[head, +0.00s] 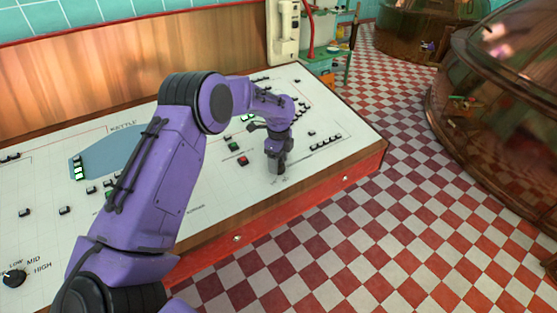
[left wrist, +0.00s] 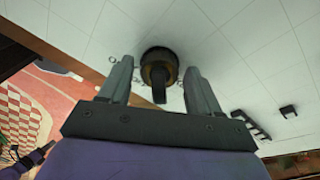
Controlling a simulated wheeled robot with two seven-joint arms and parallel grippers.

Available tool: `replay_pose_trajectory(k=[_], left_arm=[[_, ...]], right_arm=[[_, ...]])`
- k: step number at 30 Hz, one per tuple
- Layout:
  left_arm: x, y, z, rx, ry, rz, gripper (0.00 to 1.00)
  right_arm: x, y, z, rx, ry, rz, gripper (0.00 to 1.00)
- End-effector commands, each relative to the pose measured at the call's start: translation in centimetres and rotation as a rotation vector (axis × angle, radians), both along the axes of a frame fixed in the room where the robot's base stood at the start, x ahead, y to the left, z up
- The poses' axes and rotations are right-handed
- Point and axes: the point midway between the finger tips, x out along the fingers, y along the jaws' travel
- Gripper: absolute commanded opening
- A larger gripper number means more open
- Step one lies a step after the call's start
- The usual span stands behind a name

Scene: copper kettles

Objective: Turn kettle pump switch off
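The switch (left wrist: 159,69) is a round black knob with a brass-coloured ring and a bar-like handle, set in the white panel (head: 180,235). Lettering beside it is partly covered and too small to read. My left gripper (head: 279,168) points down at the panel's right front part. In the left wrist view my left gripper (left wrist: 158,75) is open, with one finger on each side of the knob and gaps visible between. In the head view the knob is hidden by the gripper.
Green (head: 233,146) and red (head: 243,160) buttons sit just left of the gripper. Rows of small black switches (head: 326,143) lie to its right. A LOW-MID-HIGH dial (head: 14,279) is at the far left. Large copper kettles (head: 500,90) stand beyond the checkered floor.

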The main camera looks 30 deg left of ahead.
Motion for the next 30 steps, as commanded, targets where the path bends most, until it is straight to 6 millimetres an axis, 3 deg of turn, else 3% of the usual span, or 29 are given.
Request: replay_pose_trajectory(k=[1,4,17,30], left_arm=[[0.0,0.0,0.0,0.000,0.000,0.000,0.45],[0.0,0.0,0.0,0.000,0.000,0.000,0.12],[0.0,0.0,0.2,0.000,0.001,0.037,0.11],[0.0,0.0,0.3,-0.001,0.000,0.227,0.11]], right_arm=[[0.0,0.0,0.0,0.000,0.000,0.000,0.00],[0.0,0.0,0.0,0.000,0.000,0.000,0.00],[0.0,0.0,0.6,0.000,0.000,0.000,0.00],[0.0,0.0,2.5,0.000,0.000,0.000,0.00]])
